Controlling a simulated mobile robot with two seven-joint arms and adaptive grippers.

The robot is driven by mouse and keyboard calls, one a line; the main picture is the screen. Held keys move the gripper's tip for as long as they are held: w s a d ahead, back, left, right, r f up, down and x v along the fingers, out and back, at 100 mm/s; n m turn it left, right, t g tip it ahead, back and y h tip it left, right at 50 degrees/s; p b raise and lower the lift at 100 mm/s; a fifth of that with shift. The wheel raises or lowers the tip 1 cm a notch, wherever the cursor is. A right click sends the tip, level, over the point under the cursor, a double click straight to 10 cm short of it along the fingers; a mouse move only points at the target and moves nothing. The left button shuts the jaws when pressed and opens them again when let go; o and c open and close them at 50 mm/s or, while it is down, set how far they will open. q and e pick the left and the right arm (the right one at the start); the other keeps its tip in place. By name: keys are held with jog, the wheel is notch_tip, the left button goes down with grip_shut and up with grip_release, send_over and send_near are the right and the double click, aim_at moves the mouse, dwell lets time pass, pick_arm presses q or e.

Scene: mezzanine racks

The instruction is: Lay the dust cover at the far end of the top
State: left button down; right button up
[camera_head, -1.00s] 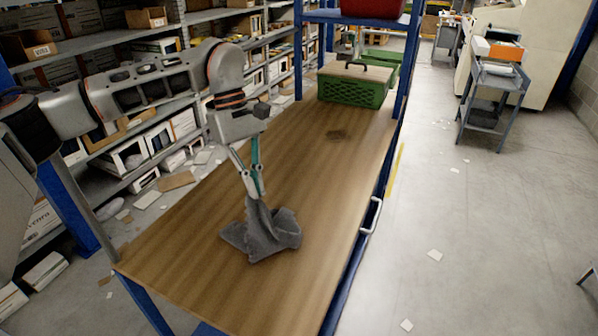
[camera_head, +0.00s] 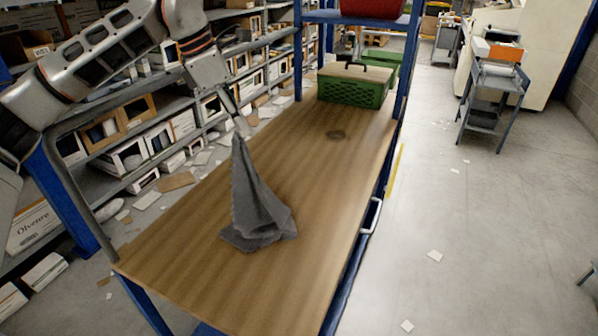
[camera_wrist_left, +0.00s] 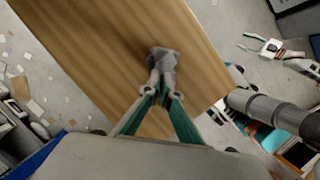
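The dust cover is a dark grey cloth (camera_head: 258,210). My left gripper (camera_head: 241,131) is shut on its upper end and holds it up in a tall peak. The cloth's lower folds still rest on the near half of the wooden top (camera_head: 190,270). In the left wrist view, the fingertips (camera_wrist_left: 162,82) meet on the bunched grey cloth (camera_wrist_left: 164,60), over the wood.
A green crate (camera_head: 350,92) stands at the far end between blue posts (camera_head: 403,75). A red bin (camera_head: 372,8) sits on the shelf above. Loaded racks (camera_head: 150,125) line the left. A pale handle (camera_head: 373,216) juts from the right edge.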

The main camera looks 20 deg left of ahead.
pick_arm(q)
notch_tip(320, 180, down, 20)
jog(key=p, duration=0.1)
jog(key=shift+a+r+n, duration=0.15)
jog(key=shift+r+n, duration=0.05)
jog(key=shift+n, duration=0.1)
pick_arm(e)
jog(key=shift+s+d+f, duration=0.15)
jog(key=shift+s+d, duration=0.15)
jog(key=shift+d, duration=0.2)
pick_arm(q)
jog(key=shift+w, duration=0.1)
jog(key=c, duration=1.6)
grip_release()
jog(key=v, duration=1.2)
